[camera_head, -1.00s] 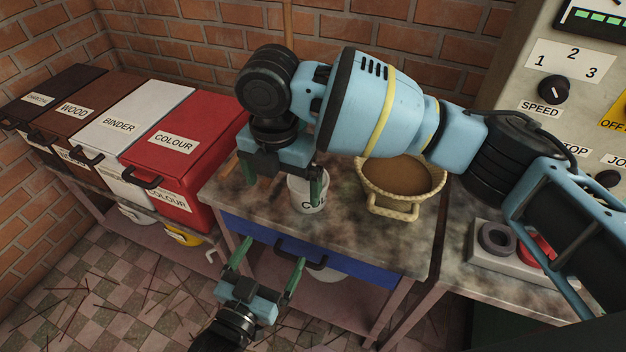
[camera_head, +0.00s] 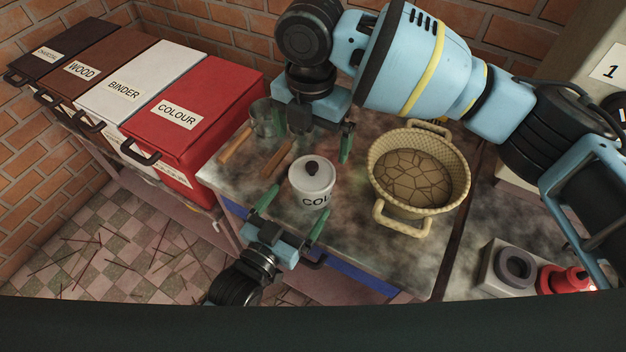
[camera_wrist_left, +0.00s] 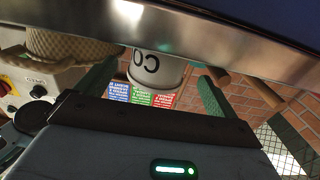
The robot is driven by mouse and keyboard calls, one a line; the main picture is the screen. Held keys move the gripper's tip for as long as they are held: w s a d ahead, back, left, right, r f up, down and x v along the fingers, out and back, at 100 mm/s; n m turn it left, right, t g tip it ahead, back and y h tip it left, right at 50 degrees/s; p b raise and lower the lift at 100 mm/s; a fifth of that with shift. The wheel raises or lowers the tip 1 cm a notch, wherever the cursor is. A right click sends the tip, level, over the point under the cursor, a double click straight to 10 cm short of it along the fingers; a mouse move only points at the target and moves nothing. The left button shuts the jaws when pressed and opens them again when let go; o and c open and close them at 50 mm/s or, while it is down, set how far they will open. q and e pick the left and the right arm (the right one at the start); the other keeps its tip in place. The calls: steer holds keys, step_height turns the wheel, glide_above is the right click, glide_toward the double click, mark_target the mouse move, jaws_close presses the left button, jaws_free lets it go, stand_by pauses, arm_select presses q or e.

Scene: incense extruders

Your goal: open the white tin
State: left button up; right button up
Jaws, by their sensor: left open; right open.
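The white tin (camera_head: 312,190) stands upright on the worktop, its lid with a dark knob (camera_head: 312,168) in place and letters on its side. My left gripper (camera_head: 289,217) is open at the tin's near side, with its fingertips left and right of the tin; contact cannot be told. In the left wrist view the tin (camera_wrist_left: 157,68) shows upside down beyond the open fingers, partly cut off by the worktop edge. My right gripper (camera_head: 318,144) is open above and behind the tin, clear of the knob.
A woven basket (camera_head: 447,206) with a cracked brown mass stands right of the tin. Labelled bins, including a red one (camera_head: 215,85), stand at left.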

mark_target(312, 183)
arm_select(q)
steer(key=shift+x, duration=3.55)
steer(key=shift+c, duration=0.4)
